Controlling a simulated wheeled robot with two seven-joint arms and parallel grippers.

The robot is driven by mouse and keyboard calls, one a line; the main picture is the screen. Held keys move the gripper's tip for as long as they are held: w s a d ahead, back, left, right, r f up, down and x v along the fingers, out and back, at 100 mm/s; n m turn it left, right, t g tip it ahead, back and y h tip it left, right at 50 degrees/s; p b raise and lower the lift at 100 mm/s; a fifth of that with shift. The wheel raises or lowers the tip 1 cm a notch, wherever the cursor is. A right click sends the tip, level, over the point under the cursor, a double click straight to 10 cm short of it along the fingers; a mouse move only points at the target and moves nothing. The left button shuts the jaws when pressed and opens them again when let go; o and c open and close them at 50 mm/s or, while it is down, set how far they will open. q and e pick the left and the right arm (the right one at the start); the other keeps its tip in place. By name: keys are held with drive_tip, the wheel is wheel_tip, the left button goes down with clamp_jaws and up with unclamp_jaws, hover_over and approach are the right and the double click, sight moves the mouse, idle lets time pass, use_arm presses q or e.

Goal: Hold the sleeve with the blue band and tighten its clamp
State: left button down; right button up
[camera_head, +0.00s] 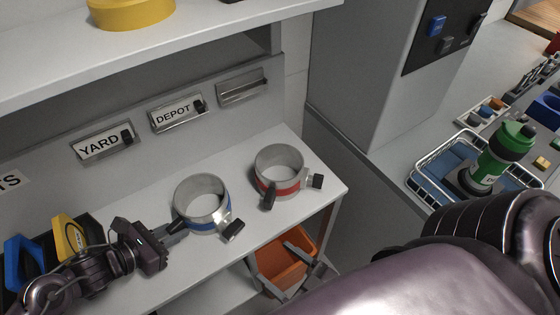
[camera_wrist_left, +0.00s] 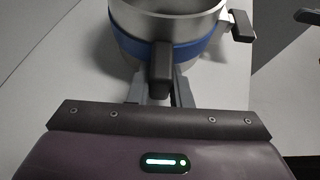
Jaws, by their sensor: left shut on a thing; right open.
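The sleeve with the blue band (camera_head: 202,195) is a short open grey metal ring standing upright near the shelf's front edge. Its clamp has a dark knob (camera_head: 232,230) at the front right, which also shows at the upper right of the left wrist view (camera_wrist_left: 241,26). My left gripper (camera_head: 174,229) is shut on the sleeve's dark handle (camera_wrist_left: 161,62) at its left side. The blue band (camera_wrist_left: 190,50) runs behind the handle. My right gripper (camera_head: 277,268) is open, below and right of the sleeve, in front of an orange bin. Nothing shows between its fingers but the bin.
A similar sleeve with a red band (camera_head: 280,172) stands close on the right. Blue (camera_head: 25,262) and yellow (camera_head: 70,236) items are by my left arm. A wire basket (camera_head: 425,178) with a green bottle (camera_head: 497,153) stands at the right. The orange bin (camera_head: 290,252) is below the shelf.

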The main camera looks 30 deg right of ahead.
use_arm(q)
drive_tip(key=shift+s+f, duration=0.1)
drive_tip(key=shift+f, duration=0.1)
drive_tip(key=c, duration=1.3)
unclamp_jaws()
drive_tip(key=shift+r, duration=0.1)
drive_tip(key=shift+o, duration=0.2)
